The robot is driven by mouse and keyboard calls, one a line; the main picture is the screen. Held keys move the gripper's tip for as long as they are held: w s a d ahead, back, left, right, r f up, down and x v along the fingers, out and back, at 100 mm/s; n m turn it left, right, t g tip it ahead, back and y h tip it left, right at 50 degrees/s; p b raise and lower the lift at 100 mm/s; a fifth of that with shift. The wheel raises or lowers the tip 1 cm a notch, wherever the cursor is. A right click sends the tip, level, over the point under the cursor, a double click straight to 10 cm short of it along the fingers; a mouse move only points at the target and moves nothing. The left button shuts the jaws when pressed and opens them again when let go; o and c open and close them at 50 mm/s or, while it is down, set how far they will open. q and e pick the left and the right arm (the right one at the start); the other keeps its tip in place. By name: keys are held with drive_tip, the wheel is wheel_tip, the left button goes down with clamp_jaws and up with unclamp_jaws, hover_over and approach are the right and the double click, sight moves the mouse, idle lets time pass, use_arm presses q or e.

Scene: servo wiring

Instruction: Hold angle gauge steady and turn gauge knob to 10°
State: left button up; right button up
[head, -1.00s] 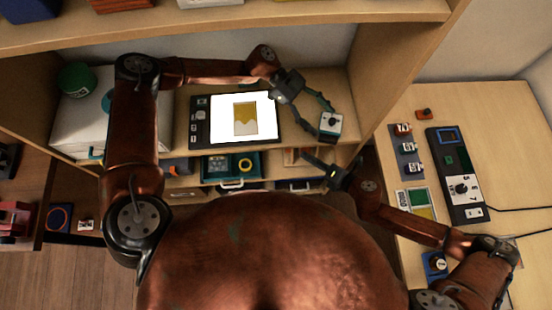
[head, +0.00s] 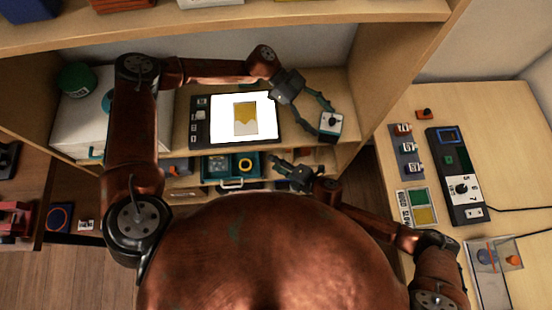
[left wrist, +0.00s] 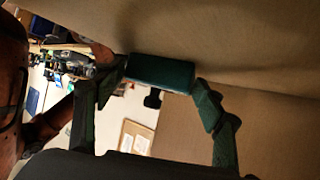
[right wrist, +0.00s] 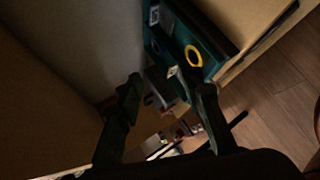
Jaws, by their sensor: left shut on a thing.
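The angle gauge (head: 331,122) is a small teal block with a pale face and a dark knob (head: 333,122), held above the right end of the shelf. My left gripper (head: 326,118) is shut on the gauge; the left wrist view shows the teal gauge body (left wrist: 160,73) between both fingers. The dark knob sticks out below it in that view. The scale reading is too small to tell. My right gripper (head: 275,164) is open and empty, lower and left of the gauge, in front of the drawers. Its spread fingers show in the right wrist view (right wrist: 170,88).
A tablet with a lit screen (head: 244,118) lies on the shelf, left of the gauge. A teal tray (head: 207,168) with a yellow ring is below it. The right table holds a control panel (head: 459,187), small switches and a clear box (head: 497,255). The upper shelf overhangs the work area.

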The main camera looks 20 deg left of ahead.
drive_tip(key=shift+c, duration=0.2)
drive_tip(key=shift+c, duration=1.3)
drive_tip(key=s+r+n+g+y, duration=0.1)
drive_tip(key=s+r+y, duration=0.15)
drive_tip(key=r, duration=0.65)
drive_tip(key=s+r+n+g+y, duration=0.15)
drive_tip(key=s+r, duration=0.25)
drive_tip(key=r, duration=0.6)
drive_tip(key=m+t, duration=0.6)
drive_tip(key=m, duration=1.4)
approach(334, 121)
drive_tip(key=shift+y, duration=0.4)
drive_tip(key=x, duration=0.6)
drive_tip(key=f+x, duration=0.1)
drive_tip(key=x, duration=0.3)
drive_tip(key=shift+c, duration=0.5)
clamp_jaws()
